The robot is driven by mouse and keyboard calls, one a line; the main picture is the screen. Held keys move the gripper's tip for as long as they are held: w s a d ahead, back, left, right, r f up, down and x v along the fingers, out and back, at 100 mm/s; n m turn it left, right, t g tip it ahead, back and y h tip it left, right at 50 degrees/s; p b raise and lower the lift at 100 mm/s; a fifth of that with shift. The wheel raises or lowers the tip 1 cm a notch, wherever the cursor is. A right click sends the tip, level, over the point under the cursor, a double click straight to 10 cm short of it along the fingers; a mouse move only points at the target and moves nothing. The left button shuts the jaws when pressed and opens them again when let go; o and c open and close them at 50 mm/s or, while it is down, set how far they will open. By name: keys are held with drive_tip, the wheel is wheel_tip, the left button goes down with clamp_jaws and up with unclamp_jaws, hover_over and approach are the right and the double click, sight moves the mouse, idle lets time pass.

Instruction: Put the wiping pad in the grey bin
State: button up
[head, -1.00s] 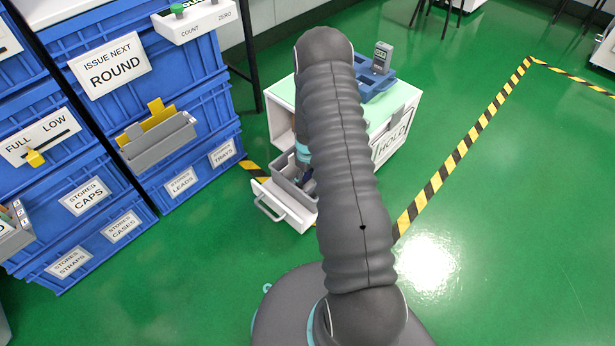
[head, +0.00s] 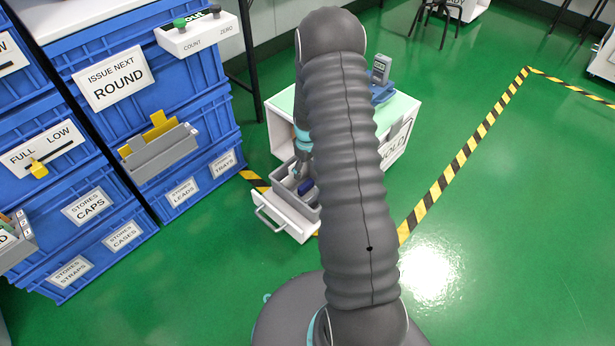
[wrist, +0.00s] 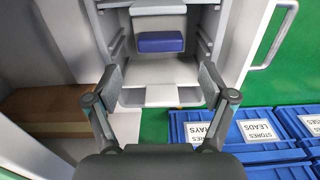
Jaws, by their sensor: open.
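A dark blue block, which looks like the wiping pad (wrist: 160,42), lies inside an open grey bin (wrist: 155,74) in the wrist view. In the head view the grey bin (head: 286,194) sits in the pulled-out white drawer, with the dark blue pad (head: 306,187) partly visible in it. My gripper (wrist: 160,84) is open, with nothing between its fingers. It is over the bin, and the pad lies beyond its fingertips, apart from them. In the head view my arm hides part of the bin and most of the gripper.
The white drawer (head: 272,225) stands out from a white cabinet with a pale green top (head: 402,108), which carries a blue tray (head: 382,92). Blue crates (head: 192,130) with a grey holder (head: 160,152) stand at left. Green floor is clear at right.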

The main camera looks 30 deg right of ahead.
drive_tip(key=s+a+r+m+t, duration=0.1)
drive_tip(key=s+a+r, duration=0.2)
drive_tip(key=r, duration=0.7)
drive_tip(key=s+a+r+t, duration=0.1)
drive_tip(key=s+a+r, duration=0.15)
drive_tip(key=r, duration=0.65)
drive_tip(key=s+a+r+m+t, duration=0.15)
drive_tip(key=a+r, duration=0.25)
drive_tip(key=r, duration=0.6)
drive_tip(key=s+a+r, duration=0.2)
drive_tip(key=s+r, duration=0.1)
drive_tip(key=s, duration=0.4)
drive_tip(key=s+a+r+m+t, duration=0.1)
drive_tip(key=s+a+r, duration=0.1)
drive_tip(key=s+r, duration=0.2)
drive_tip(key=s+a+r+t, duration=0.1)
drive_tip(key=s+a+r, duration=0.2)
drive_tip(key=s, duration=0.7)
drive_tip(key=shift+r, duration=0.4)
drive_tip(key=shift+s+m, duration=0.1)
drive_tip(key=shift+m, duration=0.15)
